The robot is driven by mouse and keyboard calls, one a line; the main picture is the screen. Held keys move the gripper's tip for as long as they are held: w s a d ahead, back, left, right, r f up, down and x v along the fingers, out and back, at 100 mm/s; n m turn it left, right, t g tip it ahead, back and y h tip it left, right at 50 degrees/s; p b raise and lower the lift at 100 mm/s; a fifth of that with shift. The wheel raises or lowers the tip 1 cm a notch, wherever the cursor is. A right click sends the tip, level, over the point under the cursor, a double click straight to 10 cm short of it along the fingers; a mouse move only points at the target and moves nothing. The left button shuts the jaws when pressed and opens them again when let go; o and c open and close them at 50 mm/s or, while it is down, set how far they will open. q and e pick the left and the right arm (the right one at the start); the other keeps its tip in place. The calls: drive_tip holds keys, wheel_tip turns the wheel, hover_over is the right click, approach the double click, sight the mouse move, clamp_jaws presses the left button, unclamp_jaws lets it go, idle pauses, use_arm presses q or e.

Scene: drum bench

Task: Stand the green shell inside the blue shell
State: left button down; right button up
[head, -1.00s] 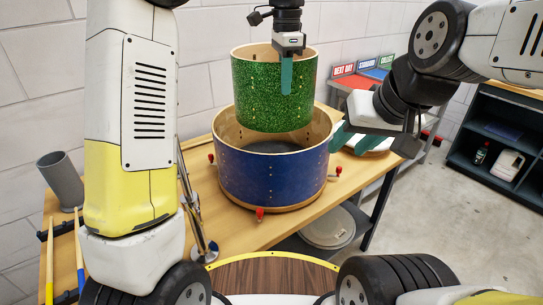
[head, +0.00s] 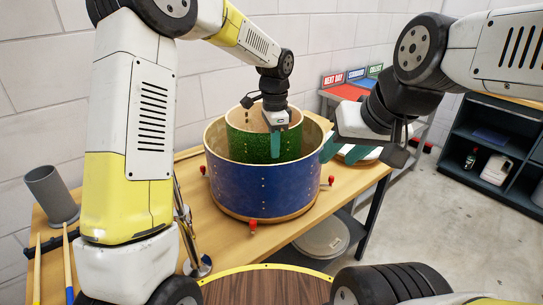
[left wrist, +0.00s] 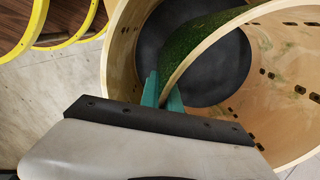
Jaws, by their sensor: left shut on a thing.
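The green shell (head: 252,147) is a sparkly open cylinder with a pale wood inside. It is upright and partly inside the blue shell (head: 262,187); its lower part is hidden by the blue wall. My left gripper (head: 276,150) is shut on the green shell's near rim. In the left wrist view the fingers (left wrist: 163,92) pinch the wall of the green shell (left wrist: 192,45), with the dark floor inside the blue shell (left wrist: 121,50) below. I cannot tell whether the green shell touches that floor. My right gripper (head: 328,148) is at the blue shell's right side; its jaw state is unclear.
The wooden bench (head: 228,225) carries the blue shell, with red-tipped supports (head: 252,226) around it. A shelf unit (head: 495,145) is at the right. A wood-topped round thing with a yellow rim (head: 268,283) is in front.

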sight(274, 161)
use_arm(q)
drive_tip(key=shift+f, duration=2.75)
drive_tip(key=c, duration=1.6)
unclamp_jaws()
drive_tip(key=shift+f, duration=0.1)
wheel_tip(274, 161, up, 13)
drive_tip(key=shift+f, duration=0.15)
